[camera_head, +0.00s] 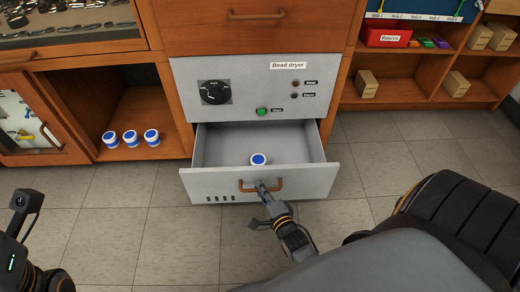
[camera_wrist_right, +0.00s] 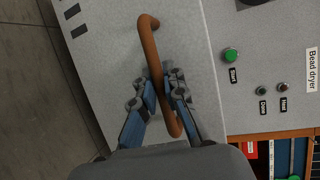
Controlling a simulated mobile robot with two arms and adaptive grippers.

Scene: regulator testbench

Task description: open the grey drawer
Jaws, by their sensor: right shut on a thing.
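The grey drawer (camera_head: 312,182) under the Bead dryer panel is pulled out, and its inside shows in the head view. A small white jar with a blue lid (camera_head: 258,159) stands in it. The drawer front has a brown handle (camera_head: 277,184), which also shows in the right wrist view (camera_wrist_right: 148,40). My right gripper (camera_head: 262,187) is shut on this handle; in the wrist view its fingers (camera_wrist_right: 160,90) lie on either side of the bar. At the left edge of the head view part of my left arm shows, but its fingertips do not.
The grey panel (camera_head: 240,75) above the drawer carries a black dial (camera_head: 214,92) and a green button (camera_head: 261,111). Three blue-and-white jars (camera_head: 130,138) stand on the left shelf. The tiled floor before the drawer is clear.

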